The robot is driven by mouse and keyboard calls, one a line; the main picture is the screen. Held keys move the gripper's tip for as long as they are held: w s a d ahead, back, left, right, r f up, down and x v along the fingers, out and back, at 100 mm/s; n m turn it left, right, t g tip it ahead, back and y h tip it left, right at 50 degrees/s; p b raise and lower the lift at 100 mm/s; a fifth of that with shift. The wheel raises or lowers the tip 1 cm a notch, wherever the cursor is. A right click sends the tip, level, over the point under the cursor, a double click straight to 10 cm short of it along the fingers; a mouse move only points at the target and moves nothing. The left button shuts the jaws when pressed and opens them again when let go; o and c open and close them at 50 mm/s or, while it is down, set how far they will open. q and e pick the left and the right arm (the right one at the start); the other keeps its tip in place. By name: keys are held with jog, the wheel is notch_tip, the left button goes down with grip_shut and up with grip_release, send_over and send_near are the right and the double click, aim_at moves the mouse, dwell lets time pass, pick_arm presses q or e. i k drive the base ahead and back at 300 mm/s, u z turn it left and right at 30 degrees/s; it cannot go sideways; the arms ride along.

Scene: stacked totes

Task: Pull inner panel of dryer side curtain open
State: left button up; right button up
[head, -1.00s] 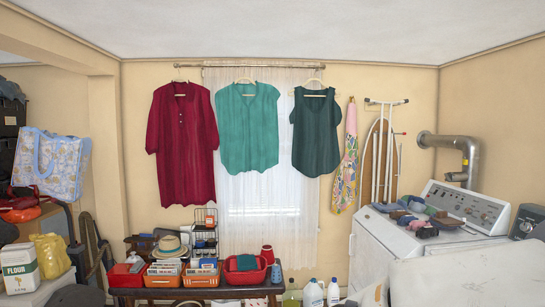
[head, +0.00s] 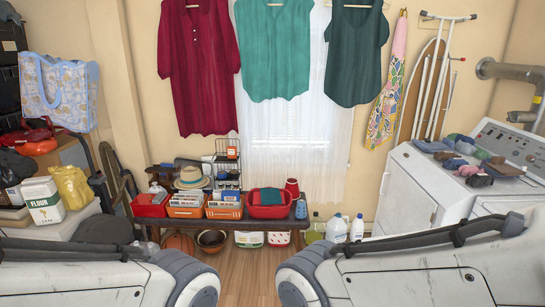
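A sheer white curtain (head: 330,155) hangs over the window at the back wall. Its right part, toward the dryer, hangs down to about bench height. Hanging clothes cover much of its upper area: a red dress (head: 198,70), a teal top (head: 275,50) and a dark green top (head: 355,55). The border between curtain panels is hard to make out. The white dryer (head: 410,200) stands at the right with a control panel (head: 515,143). My two white arms come in low from both sides, but neither gripper is in view.
A low bench (head: 150,222) below the window holds red and orange bins, a straw hat (head: 191,177) and a red basket (head: 268,205). White jugs (head: 337,228) stand on the floor by the dryer. Shoes lie on the dryer. A narrow strip of wooden floor (head: 248,275) is clear.

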aim_at(299, 112)
jog(key=z, duration=0.5)
jog(key=i, duration=1.95)
jog(key=u, duration=0.25)
jog(key=i, duration=1.4)
jog(key=u, duration=0.55)
